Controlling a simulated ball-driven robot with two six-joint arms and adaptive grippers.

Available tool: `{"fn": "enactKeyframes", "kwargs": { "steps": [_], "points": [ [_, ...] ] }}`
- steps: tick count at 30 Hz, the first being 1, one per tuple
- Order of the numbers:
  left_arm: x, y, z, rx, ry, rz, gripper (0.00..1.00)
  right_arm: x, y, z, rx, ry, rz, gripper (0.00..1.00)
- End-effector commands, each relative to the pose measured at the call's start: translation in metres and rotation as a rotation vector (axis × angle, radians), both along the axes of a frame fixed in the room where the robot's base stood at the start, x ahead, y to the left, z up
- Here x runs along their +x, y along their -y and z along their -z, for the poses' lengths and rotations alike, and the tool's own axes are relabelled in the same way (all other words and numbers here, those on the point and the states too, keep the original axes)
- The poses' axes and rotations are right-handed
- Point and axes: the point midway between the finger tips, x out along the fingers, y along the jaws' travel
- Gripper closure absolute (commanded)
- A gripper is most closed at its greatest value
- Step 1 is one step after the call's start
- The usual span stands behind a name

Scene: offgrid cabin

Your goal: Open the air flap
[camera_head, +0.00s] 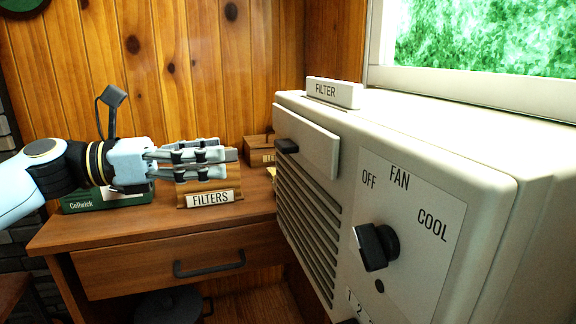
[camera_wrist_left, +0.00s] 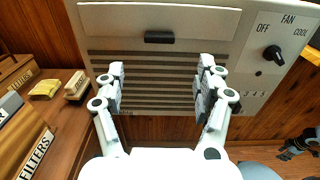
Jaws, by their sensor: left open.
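The air flap (camera_head: 320,143) is a cream panel on the upper front of the cream air unit (camera_head: 440,125). It lies flat against the front, above the slatted grille (camera_head: 312,235). A black handle (camera_head: 287,146) sits on the flap; it also shows in the left wrist view (camera_wrist_left: 159,37). My left gripper (camera_head: 226,158) is open and empty, left of the unit and apart from the handle. In the left wrist view its fingers (camera_wrist_left: 162,82) point at the grille, just below the handle. A dark part at the right edge there may belong to my right arm.
A wooden desk (camera_head: 110,235) with a drawer stands below my left gripper. A FILTERS box (camera_head: 210,197), a green box (camera_head: 110,200) and a yellow item (camera_wrist_left: 45,89) are on it. The unit's knob (camera_head: 376,246) sticks out right of the grille. A FILTER block (camera_head: 333,92) lies on top.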

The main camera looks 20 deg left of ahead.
Motion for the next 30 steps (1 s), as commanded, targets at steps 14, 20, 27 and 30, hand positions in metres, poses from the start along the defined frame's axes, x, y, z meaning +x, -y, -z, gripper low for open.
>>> {"fn": "enactKeyframes", "kwargs": {
  "steps": [14,20,27,30],
  "points": [
    [0.043,0.062,-0.005,-0.014,0.004,-0.003,0.29,0.001,-0.014,-0.007,0.016,0.003,0.006,0.6],
    [0.058,0.083,-0.003,-0.011,0.0,-0.004,0.29,0.002,-0.009,-0.009,0.011,0.004,0.004,0.6],
    [0.061,0.089,-0.002,-0.008,-0.002,-0.003,0.29,0.002,-0.008,-0.009,0.009,0.004,0.003,0.6],
    [0.061,0.089,-0.002,-0.008,-0.002,-0.003,0.29,0.002,-0.008,-0.009,0.009,0.004,0.003,0.6]
  ]
}}
